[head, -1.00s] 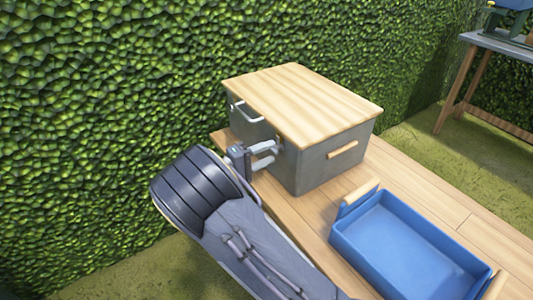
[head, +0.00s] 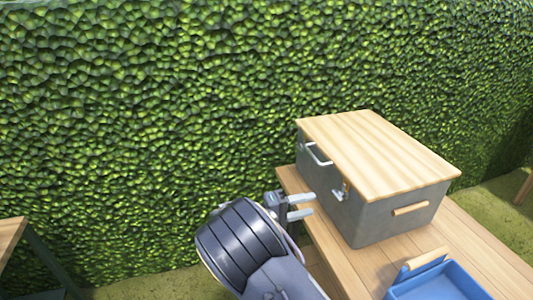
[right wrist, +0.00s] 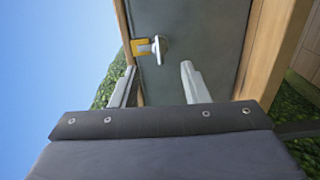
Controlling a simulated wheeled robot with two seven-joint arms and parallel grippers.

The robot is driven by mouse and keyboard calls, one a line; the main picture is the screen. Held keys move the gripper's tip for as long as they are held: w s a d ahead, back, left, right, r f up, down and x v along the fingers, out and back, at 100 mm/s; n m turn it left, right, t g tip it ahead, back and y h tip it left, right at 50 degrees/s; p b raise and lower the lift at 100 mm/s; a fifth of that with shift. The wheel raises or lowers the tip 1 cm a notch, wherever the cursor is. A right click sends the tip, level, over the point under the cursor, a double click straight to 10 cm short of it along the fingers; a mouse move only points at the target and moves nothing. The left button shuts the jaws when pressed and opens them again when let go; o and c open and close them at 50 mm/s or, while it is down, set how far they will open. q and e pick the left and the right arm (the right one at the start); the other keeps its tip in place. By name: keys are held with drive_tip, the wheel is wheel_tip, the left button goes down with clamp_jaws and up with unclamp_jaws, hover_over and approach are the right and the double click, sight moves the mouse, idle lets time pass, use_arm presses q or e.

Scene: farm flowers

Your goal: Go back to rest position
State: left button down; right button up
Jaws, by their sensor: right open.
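My right gripper (head: 302,205) is open and empty, beside the front face of a grey box (head: 372,205) with a closed wooden lid (head: 380,155). In the head view a small gap shows between its fingers and the box. In the right wrist view the two fingers (right wrist: 160,88) stand apart in front of the grey front face (right wrist: 205,40), with a latch (right wrist: 150,47) beyond them. My left gripper is not in view.
The box stands on a wooden table (head: 470,240). A blue tray (head: 440,282) with a wooden handle sits at the lower right, partly cut off. A green hedge (head: 200,90) runs behind. Another wooden table edge (head: 12,235) shows at far left.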

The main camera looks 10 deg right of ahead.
drive_tip(key=s+d+f+m+g+y, duration=0.1)
drive_tip(key=s+d+f+g+y, duration=0.1)
drive_tip(key=s+d+y, duration=0.35)
drive_tip(key=s+d+f+g+y, duration=0.2)
drive_tip(key=s+f+y, duration=0.1)
drive_tip(key=s+y, duration=0.4)
drive_tip(key=s+a+r+m+t+y, duration=0.1)
drive_tip(key=s+a+r+t+y, duration=0.3)
drive_tip(key=s, duration=0.4)
drive_tip(key=s+a+r+m+t+y, duration=0.1)
drive_tip(key=s+a+r+t+y, duration=0.2)
drive_tip(key=s+a+t+y, duration=0.4)
wheel_tip(320, 180, up, 20)
drive_tip(key=d+g+h+p, duration=0.1)
drive_tip(key=g+p, duration=0.1)
drive_tip(key=p, duration=1.8)
drive_tip(key=shift+s+d+r+n+g+h+p, duration=0.2)
drive_tip(key=shift+d+n+g+h+p, duration=0.1)
drive_tip(key=shift+h+p, duration=0.1)
